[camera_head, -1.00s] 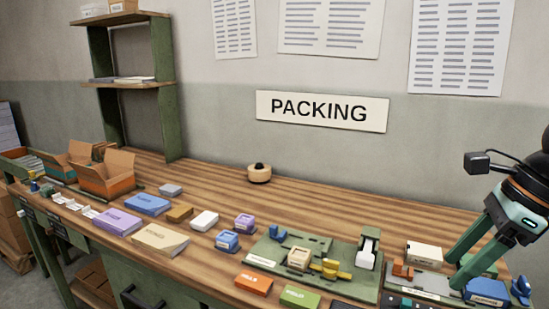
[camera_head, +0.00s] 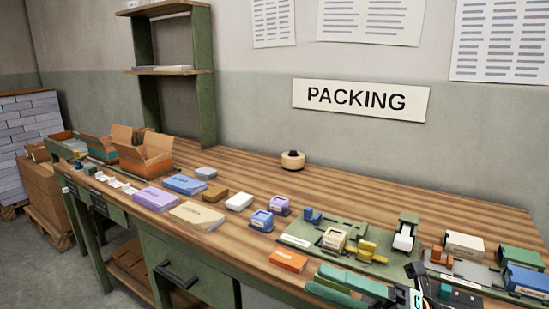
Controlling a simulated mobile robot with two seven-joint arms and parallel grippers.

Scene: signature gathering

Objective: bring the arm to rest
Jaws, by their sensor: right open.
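My right gripper (camera_head: 315,279) is at the bottom edge, right of the middle, in the head view. Its two long green fingers point left and are spread apart, with nothing seen between them. It is over the front edge of the wooden workbench (camera_head: 440,203), close to an orange box (camera_head: 289,260). I cannot tell its exact height or whether it touches the bench. The dark wrist behind it is cut off by the bottom of the picture. My left gripper is not in view.
A green mat (camera_head: 295,238) with small fixtures and a grey tray (camera_head: 481,272) with boxes lie behind and right of the gripper. Flat boxes line the bench to the left. A drawer handle (camera_head: 178,275) sticks out in front.

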